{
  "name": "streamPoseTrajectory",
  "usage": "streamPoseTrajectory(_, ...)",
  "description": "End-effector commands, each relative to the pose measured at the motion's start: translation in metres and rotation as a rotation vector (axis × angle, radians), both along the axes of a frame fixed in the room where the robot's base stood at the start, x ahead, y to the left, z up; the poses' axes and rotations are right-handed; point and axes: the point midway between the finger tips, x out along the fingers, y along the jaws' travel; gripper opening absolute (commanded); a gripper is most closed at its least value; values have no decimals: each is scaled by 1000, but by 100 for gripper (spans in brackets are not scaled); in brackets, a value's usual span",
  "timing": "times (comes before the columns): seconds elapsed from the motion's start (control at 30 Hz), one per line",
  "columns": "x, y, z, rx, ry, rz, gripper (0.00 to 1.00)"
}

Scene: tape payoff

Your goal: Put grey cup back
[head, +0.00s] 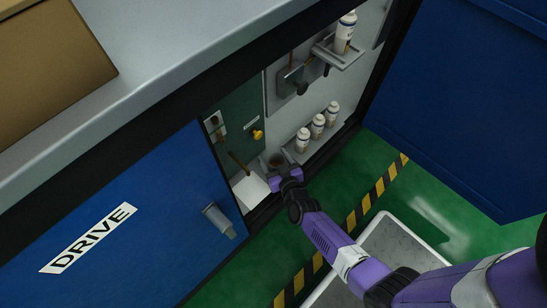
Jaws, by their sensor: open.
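My gripper (281,174) is at the end of my purple arm, inside the lower part of the open cabinet. Its jaws are open, though they are small and partly hidden from this angle. A small grey, round, cup-like thing with a dark inside (275,160) sits just beyond the gripper. It is partly hidden by the gripper, and I cannot tell whether they touch. It may be the grey cup; no other clear cup shows.
Several white bottles (317,126) stand on a low shelf to the right, and one (345,32) stands on a higher bracket. A white panel (251,191) lies left of the gripper. The blue DRIVE door (130,215) and right blue door (455,90) flank the opening.

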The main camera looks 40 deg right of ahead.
Motion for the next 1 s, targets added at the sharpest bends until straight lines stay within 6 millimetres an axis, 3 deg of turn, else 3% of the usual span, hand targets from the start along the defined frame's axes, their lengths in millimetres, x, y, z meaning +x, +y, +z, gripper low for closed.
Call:
streamPoseTrajectory(0.17,-4,2,5,1,2,1,69)
streamPoseTrajectory(0.7,-89,37,40,1,2,0,69)
streamPoseTrajectory(1.0,-105,43,44,0,0,0,69)
